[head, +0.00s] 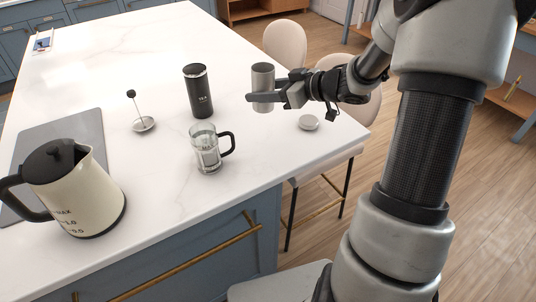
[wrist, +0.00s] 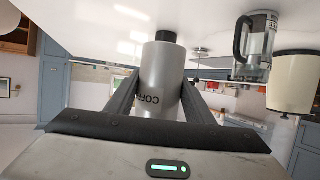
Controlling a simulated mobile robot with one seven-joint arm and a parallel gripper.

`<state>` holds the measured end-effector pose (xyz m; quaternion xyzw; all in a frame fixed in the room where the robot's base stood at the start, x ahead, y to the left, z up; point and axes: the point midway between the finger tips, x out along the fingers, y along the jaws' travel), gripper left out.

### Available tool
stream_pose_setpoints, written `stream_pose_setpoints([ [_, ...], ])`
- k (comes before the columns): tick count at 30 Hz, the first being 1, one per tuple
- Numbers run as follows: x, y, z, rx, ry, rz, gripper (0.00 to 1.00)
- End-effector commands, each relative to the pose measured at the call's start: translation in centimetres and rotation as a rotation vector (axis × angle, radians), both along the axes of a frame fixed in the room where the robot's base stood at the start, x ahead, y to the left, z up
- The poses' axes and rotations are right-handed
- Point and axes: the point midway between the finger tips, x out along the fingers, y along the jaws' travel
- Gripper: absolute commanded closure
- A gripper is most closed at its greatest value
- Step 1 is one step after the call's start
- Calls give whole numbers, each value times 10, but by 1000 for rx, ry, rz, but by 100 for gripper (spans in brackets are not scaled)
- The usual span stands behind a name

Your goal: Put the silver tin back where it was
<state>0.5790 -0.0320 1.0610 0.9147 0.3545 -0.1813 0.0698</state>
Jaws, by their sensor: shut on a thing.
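The silver tin (head: 263,92) is a plain grey cylinder near the right side of the white counter in the head view. My gripper (head: 262,98) comes in from the right and is shut around its side. In the wrist view the tin (wrist: 160,82) stands between both fingers, with dark letters starting "COFF" upside down on it. The tin looks upright. I cannot tell whether its base touches the counter or hangs just above it.
A black canister (head: 200,92) stands left of the tin. A glass press jug (head: 207,150) is in front, a plunger (head: 143,122) further left, and a cream kettle (head: 75,190) front left. A small pale round lid or dish (head: 308,122) lies near the counter's right edge. Chairs (head: 285,45) stand beyond.

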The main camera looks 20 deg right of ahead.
Motion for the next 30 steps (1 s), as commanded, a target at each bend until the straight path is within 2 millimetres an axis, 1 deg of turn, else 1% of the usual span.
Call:
stream_pose_setpoints([
  [1,-4,-5,-7,-2,-4,-23,80],
  [5,-10,-12,-5,-3,0,-61,80],
  [7,-12,-13,-9,-3,3,-70,80],
  [15,-12,-13,-56,-1,4,-73,80],
  [22,-12,-13,-73,-2,3,-73,80],
  [27,-12,-13,-99,-2,5,-71,80],
  [30,-12,-13,-103,-3,3,-71,80],
])
